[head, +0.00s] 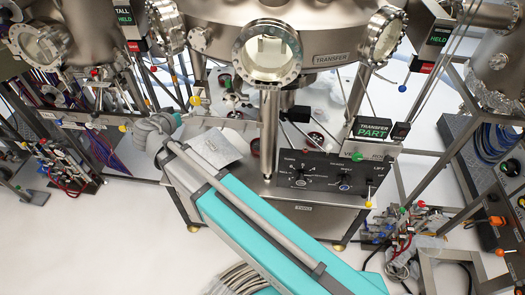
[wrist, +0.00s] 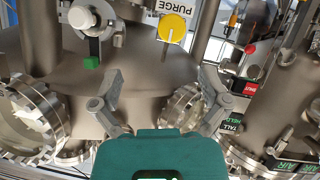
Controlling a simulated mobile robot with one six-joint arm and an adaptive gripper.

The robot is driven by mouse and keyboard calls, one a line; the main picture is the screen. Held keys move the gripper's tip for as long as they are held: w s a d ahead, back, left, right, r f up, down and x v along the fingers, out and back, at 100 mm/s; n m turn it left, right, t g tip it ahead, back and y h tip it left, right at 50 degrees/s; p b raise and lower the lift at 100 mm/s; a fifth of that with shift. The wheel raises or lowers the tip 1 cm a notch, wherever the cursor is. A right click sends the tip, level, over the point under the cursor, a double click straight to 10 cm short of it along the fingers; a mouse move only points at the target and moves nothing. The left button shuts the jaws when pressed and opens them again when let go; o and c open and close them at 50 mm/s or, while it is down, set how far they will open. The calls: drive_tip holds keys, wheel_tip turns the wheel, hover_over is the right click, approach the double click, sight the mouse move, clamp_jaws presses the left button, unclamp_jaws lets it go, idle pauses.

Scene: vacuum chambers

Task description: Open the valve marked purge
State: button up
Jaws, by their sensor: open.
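A white label reading PURGE (wrist: 172,8), upside down, shows at the top of the wrist view. A round yellow knob (wrist: 175,29) sits just below and right of it, with a thin stem or line running down from it.
A large metal chamber (wrist: 135,65) fills the space behind the fingers, with flanged windows (wrist: 25,120) on its sides. In the head view, a TRANSFER chamber (head: 325,40) stands above a black control panel (head: 330,180). Valves and cables crowd both sides; bare floor (head: 90,240) lies at lower left.

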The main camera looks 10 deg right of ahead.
drive_tip(key=s+d+f+g+y+b, duration=0.1)
drive_tip(key=s+d+f+g, duration=0.2)
drive_tip(key=d, duration=0.5)
drive_tip(key=s+d+f+g+y+b, duration=0.1)
drive_tip(key=s+d+f+g, duration=0.2)
drive_tip(key=d+f, duration=0.3)
drive_tip(key=s+d+f+n+g+y+b, duration=0.1)
drive_tip(key=s+d+f+g, duration=0.2)
drive_tip(key=d, duration=0.7)
drive_tip(key=shift+s+f+g, duration=0.4)
drive_tip(key=shift+f+g, duration=0.2)
drive_tip(key=shift+f, duration=0.1)
drive_tip(key=shift+s, duration=0.1)
drive_tip(key=shift+s+d+f+n+g+y+b, duration=0.2)
drive_tip(key=shift+s+d+f+n+g+y, duration=0.1)
drive_tip(key=shift+s+d+y, duration=0.35)
drive_tip(key=shift+s+d+f+n+g+y+b, duration=0.2)
drive_tip(key=shift+s+d+f+g+y, duration=0.15)
drive_tip(key=shift+s, duration=0.5)
drive_tip(key=shift+s+d+f+n+g+y+b, duration=0.15)
drive_tip(key=shift+s+d+f+n+y+b, duration=0.1)
drive_tip(key=shift+s+d+y, duration=0.4)
